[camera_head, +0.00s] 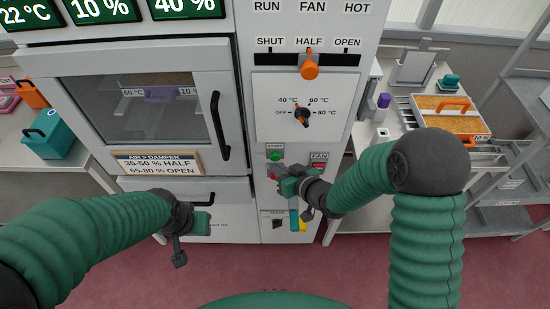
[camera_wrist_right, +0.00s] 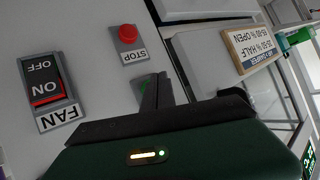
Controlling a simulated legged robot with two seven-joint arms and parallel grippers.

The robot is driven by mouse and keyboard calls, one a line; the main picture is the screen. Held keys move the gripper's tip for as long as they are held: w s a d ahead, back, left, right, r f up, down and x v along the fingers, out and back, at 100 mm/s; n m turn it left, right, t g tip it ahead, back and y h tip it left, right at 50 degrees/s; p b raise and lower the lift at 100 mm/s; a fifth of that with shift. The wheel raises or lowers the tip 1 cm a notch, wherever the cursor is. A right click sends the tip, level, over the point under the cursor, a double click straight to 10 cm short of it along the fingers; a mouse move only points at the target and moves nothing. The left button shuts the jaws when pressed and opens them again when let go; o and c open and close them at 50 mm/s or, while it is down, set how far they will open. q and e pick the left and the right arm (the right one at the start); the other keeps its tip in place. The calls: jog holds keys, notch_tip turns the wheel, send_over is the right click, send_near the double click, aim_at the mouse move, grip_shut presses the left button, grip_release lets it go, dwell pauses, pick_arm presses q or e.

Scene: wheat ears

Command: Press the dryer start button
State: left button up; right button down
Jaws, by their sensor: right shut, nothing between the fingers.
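The dryer's control panel (camera_head: 305,140) faces me. A green start button (camera_head: 275,155) shows just above my right gripper (camera_head: 277,174). In the right wrist view the right gripper's shut, empty fingers (camera_wrist_right: 157,93) point at the panel and cover most of a plate with a green mark (camera_wrist_right: 142,86). I cannot tell whether they touch it. A red stop button (camera_wrist_right: 127,33) with a STOP label is beside that plate. My left gripper (camera_head: 190,240) hangs in front of the lower dryer front; its jaw opening is unclear.
The fan rocker switch (camera_wrist_right: 46,88) sits close to the right gripper. The damper lever (camera_head: 310,68) stands at HALF above the temperature knob (camera_head: 302,115). The dryer door (camera_head: 145,100) is closed, with a black handle (camera_head: 220,125). A tray of grain (camera_head: 450,115) is on the right.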

jog(key=shift+w, duration=0.1)
jog(key=shift+w, duration=0.25)
jog(key=shift+w+r, duration=0.1)
jog(key=shift+w, duration=0.5)
dwell(0.7)
jog(key=shift+s, duration=1)
jog(key=s, duration=0.5)
dwell(0.8)
